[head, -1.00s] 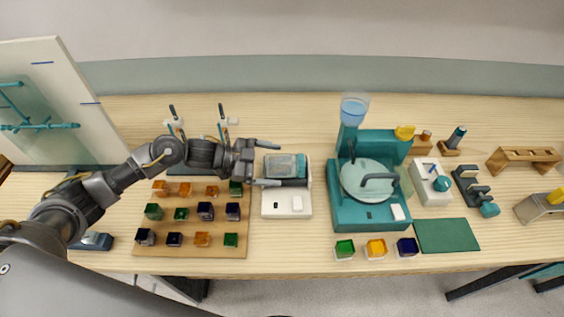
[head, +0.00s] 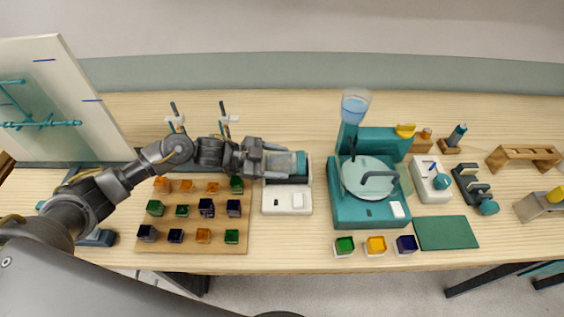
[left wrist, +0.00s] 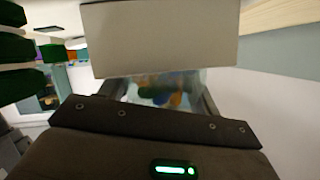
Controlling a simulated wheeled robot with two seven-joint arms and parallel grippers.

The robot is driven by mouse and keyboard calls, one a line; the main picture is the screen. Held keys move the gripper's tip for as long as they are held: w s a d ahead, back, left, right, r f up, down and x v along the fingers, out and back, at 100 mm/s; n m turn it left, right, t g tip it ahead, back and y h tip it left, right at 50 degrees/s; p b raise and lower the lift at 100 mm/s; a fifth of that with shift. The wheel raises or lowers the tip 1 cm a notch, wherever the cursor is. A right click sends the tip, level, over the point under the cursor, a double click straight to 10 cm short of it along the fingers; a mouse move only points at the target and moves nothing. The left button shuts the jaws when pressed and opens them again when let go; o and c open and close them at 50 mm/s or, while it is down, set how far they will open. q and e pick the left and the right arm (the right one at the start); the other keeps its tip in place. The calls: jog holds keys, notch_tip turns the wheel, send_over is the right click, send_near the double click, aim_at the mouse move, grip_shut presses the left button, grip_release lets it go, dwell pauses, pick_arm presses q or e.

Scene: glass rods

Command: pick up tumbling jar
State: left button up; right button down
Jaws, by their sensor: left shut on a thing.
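The tumbling jar (head: 284,163) is a clear cylinder with a teal cap at its right end. It lies on its side on the white tumbler base (head: 287,201). My left gripper (head: 279,163) comes in from the left with its fingers on either side of the jar, shut on it. In the left wrist view the jar (left wrist: 168,88) shows between the fingers, with blurred coloured pieces inside; a pale block hides its upper part. My right gripper is not in view.
A board of coloured cubes (head: 193,246) lies in front of my left arm. A teal machine with a round lid (head: 368,178) stands to the right of the tumbler. Three small trays (head: 376,247) line the front edge. A green mat (head: 446,233) lies further right.

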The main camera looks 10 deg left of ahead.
pick_arm(q)
jog(key=shift+r, duration=0.15)
jog(key=shift+r+b, duration=0.5)
jog(key=shift+r, duration=0.1)
jog(key=s+r+b, duration=0.2)
jog(key=s+r, duration=0.9)
jog(key=s, duration=0.3)
jog(key=shift+d+r, duration=0.3)
